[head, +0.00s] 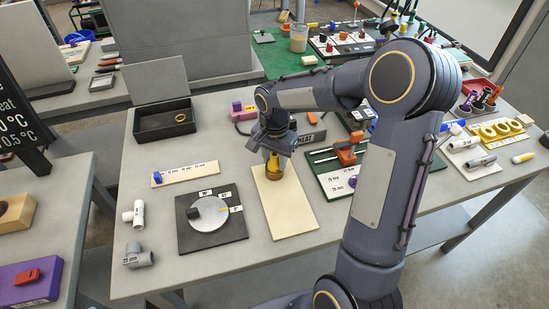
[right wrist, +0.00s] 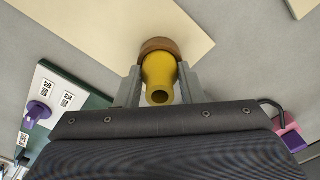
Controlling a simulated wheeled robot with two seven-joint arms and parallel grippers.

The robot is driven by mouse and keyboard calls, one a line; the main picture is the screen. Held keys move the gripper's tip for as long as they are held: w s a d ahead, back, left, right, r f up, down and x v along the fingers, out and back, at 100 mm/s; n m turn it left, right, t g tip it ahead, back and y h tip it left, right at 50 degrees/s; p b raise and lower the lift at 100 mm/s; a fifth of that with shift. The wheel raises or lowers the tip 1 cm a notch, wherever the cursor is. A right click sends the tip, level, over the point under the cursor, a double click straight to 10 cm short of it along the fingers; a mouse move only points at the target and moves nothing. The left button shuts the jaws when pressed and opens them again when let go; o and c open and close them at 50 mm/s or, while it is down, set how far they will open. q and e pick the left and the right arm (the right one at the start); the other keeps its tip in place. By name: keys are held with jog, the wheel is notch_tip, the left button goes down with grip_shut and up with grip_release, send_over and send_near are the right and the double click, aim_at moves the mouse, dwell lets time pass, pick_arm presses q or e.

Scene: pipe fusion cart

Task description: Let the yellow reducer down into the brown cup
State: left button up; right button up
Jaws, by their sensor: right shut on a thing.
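The yellow reducer (head: 273,160) is upright between the fingers of my right gripper (head: 272,150). In the right wrist view the two grey fingers sit on either side of the reducer (right wrist: 159,74), and its open end faces the camera. The brown cup (head: 275,174) is directly below the reducer, over the cream board (head: 288,205). In the right wrist view the cup's brown rim (right wrist: 158,45) shows around the reducer's far end. I cannot tell how deep that end sits in the cup. My left gripper is out of view.
A black plate with a grey disc (head: 209,213) lies left of the board. A green plate with an orange clamp (head: 347,152) is to the right. A dark open tray (head: 165,122) stands behind left. Grey pipe fittings (head: 137,257) lie at the front left. My right arm spans the table's right side.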

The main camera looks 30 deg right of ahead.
jog(key=shift+f, duration=0.15)
jog(key=o, duration=1)
jog(key=shift+o, duration=0.2)
notch_tip(320, 180, up, 7)
jog(key=shift+r, duration=0.5)
jog(key=s+a+n+t+y, duration=0.1)
jog(key=s+a+n+t, duration=0.1)
jog(key=s, duration=0.5)
jog(key=s+a+r+n+t+y, duration=0.1)
jog(key=s+a+n, duration=0.2)
jog(key=s, duration=0.4)
jog(key=s+a+r+n+t+y, duration=0.1)
jog(key=s+a+n+t, duration=0.1)
jog(key=s+n, duration=0.3)
jog(key=s, duration=0.3)
jog(key=shift+a+t+y, duration=0.15)
jog(key=shift+t+y, duration=0.15)
jog(key=shift+y, duration=0.1)
